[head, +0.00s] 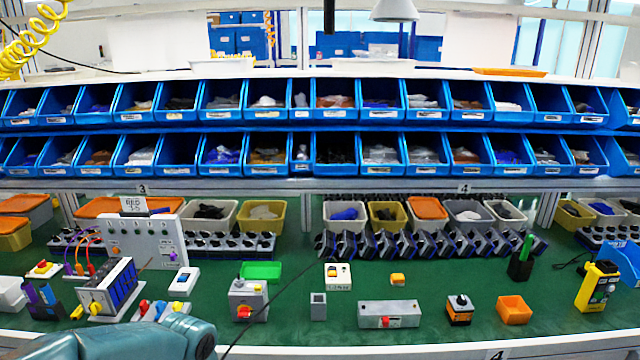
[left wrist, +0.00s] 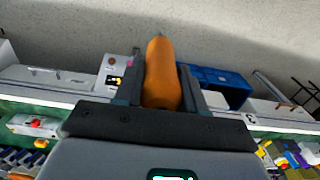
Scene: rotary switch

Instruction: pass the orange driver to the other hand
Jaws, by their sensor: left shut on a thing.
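The orange driver (left wrist: 160,62) shows in the left wrist view, its rounded orange body pointing up and away with a small grey tip at the top end. My left gripper (left wrist: 162,88) is shut on it, with one dark finger on each side of the handle. The lower end of the driver is hidden behind the gripper body. In the head view only part of my left arm shows at the lower left; its gripper and the driver are out of that picture. My right gripper is in neither view.
Rows of blue bins (head: 335,108) stand behind. Bare green patches lie between the front items.

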